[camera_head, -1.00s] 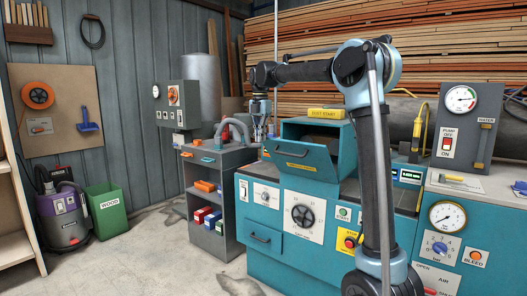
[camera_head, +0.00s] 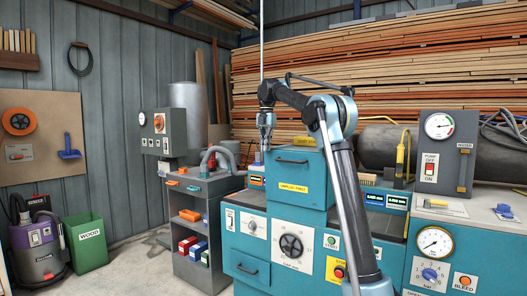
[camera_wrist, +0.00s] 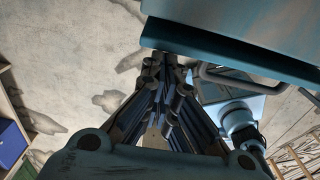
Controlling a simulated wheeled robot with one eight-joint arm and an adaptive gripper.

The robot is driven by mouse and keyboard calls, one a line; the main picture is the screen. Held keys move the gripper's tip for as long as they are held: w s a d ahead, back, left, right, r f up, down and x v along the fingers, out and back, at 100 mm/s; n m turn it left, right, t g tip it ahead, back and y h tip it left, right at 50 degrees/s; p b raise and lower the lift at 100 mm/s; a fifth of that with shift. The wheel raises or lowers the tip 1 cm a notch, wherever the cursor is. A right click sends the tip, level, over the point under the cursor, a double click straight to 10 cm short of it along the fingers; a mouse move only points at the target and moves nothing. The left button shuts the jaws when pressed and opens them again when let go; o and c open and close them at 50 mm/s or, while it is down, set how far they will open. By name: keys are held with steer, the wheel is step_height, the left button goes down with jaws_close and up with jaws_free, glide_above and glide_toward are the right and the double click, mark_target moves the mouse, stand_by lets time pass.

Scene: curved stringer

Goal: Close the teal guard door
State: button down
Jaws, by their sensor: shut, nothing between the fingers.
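The teal guard door (camera_head: 315,184) is on the front of the box-like housing on top of the teal machine in the head view. It stands upright, with a dark handle (camera_head: 293,161) and a yellow label (camera_head: 293,187). I see no open gap at its top edge. My gripper (camera_head: 265,143) points down just left of the housing, apart from the handle, in that view. In the wrist view, my gripper (camera_wrist: 170,65) has its fingers together and empty, close to the edge of a teal panel (camera_wrist: 235,30); I cannot tell if they touch.
The teal machine front (camera_head: 245,240) carries dials, buttons and a drawer. A grey cart (camera_head: 205,240) with small boxes stands to its left. A green bin (camera_head: 88,243) and a vacuum (camera_head: 38,243) are at the far left. Floor is clear before the cart.

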steer(key=shift+w, duration=0.1)
stand_by(0.4)
step_height(320, 180, up, 8)
steer(key=w+d, duration=0.1)
steer(key=w, duration=0.1)
steer(key=shift+f, duration=0.15)
stand_by(0.8)
steer(key=shift+d, duration=0.1)
